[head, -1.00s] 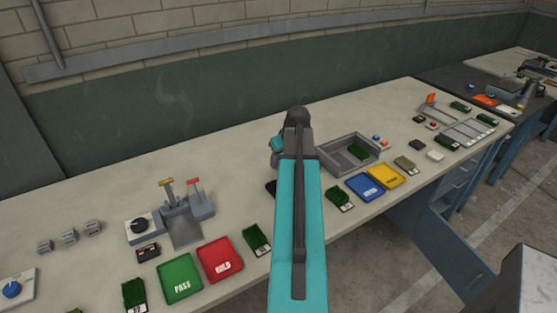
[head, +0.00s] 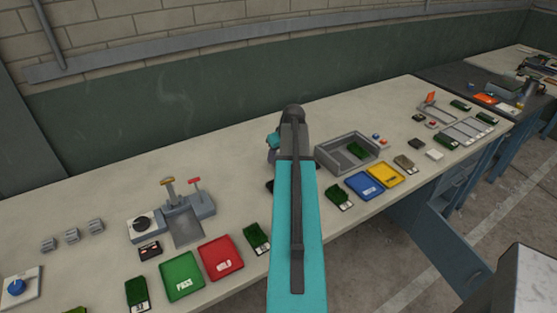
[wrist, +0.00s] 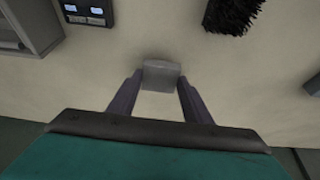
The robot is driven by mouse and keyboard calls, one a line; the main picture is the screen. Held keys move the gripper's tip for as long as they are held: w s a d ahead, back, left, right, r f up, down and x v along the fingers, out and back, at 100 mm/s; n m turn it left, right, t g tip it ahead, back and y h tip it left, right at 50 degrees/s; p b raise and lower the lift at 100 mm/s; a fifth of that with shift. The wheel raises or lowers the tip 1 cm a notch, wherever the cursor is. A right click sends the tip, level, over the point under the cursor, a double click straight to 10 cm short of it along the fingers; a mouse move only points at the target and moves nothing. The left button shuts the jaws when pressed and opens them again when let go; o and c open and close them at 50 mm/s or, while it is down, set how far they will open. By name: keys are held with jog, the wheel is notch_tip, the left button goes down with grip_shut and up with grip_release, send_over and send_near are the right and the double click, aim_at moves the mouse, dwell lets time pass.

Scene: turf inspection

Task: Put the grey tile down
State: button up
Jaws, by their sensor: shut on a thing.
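The grey tile (wrist: 161,75) shows in the wrist view as a small pale grey block at the tips of my gripper (wrist: 160,82). The two dark fingers close on it from the left and right. Pale bench top lies beyond it; I cannot tell whether the tile touches the bench. In the head view my teal arm covers the fingers and the tile.
In the wrist view, a dark bristly block (wrist: 232,14), a black box with two lit windows (wrist: 88,12) and a grey tray (wrist: 38,35) lie beyond the tile. The head view shows a green tray (head: 184,277), a red tray (head: 220,259) and a blue tray (head: 364,186).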

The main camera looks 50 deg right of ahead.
jog(key=shift+f+p, duration=0.45)
jog(key=shift+f, duration=0.75)
jog(key=shift+f, duration=0.15)
jog(key=o, duration=1.1)
jog(key=shift+r, duration=0.2)
jog(key=shift+b+v, duration=1.35)
jog(key=shift+v, duration=4.6)
